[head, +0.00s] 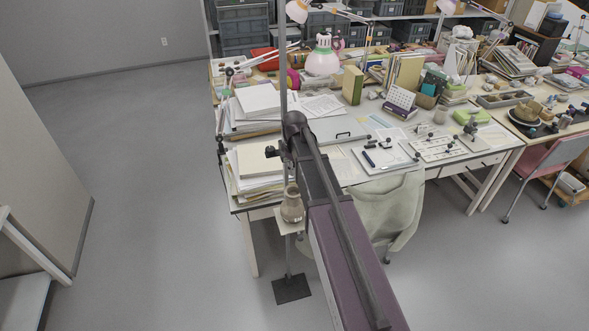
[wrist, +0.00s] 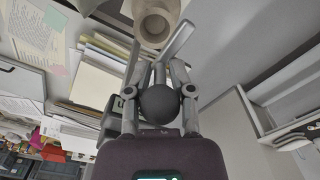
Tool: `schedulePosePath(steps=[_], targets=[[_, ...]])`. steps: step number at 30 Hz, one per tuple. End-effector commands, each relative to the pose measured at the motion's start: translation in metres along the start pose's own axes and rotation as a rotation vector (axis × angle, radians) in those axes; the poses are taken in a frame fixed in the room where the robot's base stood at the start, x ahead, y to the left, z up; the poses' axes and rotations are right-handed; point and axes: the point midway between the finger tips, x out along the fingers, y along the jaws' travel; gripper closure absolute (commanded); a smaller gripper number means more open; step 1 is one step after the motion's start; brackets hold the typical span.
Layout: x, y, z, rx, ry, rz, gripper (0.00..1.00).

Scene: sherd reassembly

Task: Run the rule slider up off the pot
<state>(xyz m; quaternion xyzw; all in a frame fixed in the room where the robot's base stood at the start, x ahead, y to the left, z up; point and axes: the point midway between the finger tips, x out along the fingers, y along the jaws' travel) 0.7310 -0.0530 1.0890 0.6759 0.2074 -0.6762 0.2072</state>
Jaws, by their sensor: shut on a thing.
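The pot (head: 291,206) is a small beige vessel standing upright on a little pale shelf (head: 289,226) on a tall thin stand. The stand's grey upright rule (head: 284,85) rises beside the table corner from a dark floor plate (head: 292,289). A small black fitting (head: 272,151), likely part of the slider, sits on the upright above the pot. My gripper (wrist: 157,75) is closed around a dark round knob (wrist: 160,103), apparently the slider's. The pot's round mouth (wrist: 153,24) shows beyond the fingertips. My arm hides most of the grip in the head view.
The cluttered table (head: 330,125) stands right behind the stand, with paper stacks (head: 262,160) close by. A chair with a pale garment (head: 385,208) is to the right. Lamps (head: 322,60) stand at the back. Floor to the left is clear.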

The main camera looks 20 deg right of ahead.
Motion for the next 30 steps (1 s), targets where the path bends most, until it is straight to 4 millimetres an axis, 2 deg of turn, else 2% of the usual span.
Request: schedulePosePath(steps=[1,9,22,23,24,25,30], targets=[[-0.009,0.001,-0.001,0.0,0.002,0.002,1.0],[-0.03,0.001,-0.001,0.0,0.002,0.002,1.0],[-0.032,0.001,-0.001,0.0,0.002,0.002,1.0],[-0.032,0.001,-0.001,0.0,0.002,0.002,0.68],[-0.032,0.001,-0.001,0.0,0.002,0.002,0.56],[-0.032,0.001,-0.001,0.0,0.002,0.002,0.5],[-0.032,0.0,0.0,0.0,0.001,0.001,0.5]])
